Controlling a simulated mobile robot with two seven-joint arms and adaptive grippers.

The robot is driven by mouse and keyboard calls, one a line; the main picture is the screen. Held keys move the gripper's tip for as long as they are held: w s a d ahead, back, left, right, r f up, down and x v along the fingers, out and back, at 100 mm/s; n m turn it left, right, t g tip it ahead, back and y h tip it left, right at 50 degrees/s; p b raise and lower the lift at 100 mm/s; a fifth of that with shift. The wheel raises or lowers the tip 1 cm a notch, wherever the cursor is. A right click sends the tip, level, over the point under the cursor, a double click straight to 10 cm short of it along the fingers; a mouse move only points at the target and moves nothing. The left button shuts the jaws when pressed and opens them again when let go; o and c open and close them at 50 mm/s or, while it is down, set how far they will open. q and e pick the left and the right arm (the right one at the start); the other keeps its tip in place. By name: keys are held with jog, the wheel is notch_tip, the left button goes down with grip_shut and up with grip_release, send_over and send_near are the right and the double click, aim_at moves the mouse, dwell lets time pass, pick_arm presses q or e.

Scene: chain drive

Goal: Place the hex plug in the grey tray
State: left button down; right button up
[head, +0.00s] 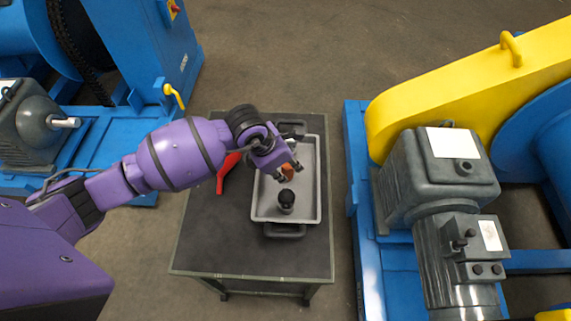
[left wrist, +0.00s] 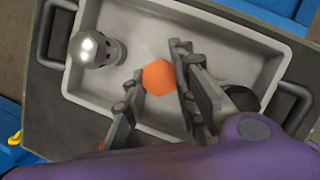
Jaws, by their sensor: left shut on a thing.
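The orange hex plug (head: 287,171) is between the fingers of my left gripper (head: 286,173), over the grey tray (head: 309,205). In the left wrist view the orange hexagonal face of the plug (left wrist: 158,77) shows between the two fingers (left wrist: 155,88), with the tray floor (left wrist: 200,25) behind it. My left gripper is shut on the plug. I cannot tell whether the plug touches the tray floor. My right gripper is not in view.
A red tool (head: 227,172) lies left of the tray on the dark cart top (head: 225,240). Blue machines flank the cart, the right one with a yellow guard (head: 450,85).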

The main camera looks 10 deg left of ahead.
pick_arm(q)
jog(key=shift+f, duration=0.15)
jog(key=c, duration=1.4)
grip_release()
jog(key=shift+c, duration=0.2)
jog(key=v, duration=1.2)
jog(key=shift+p, duration=0.35)
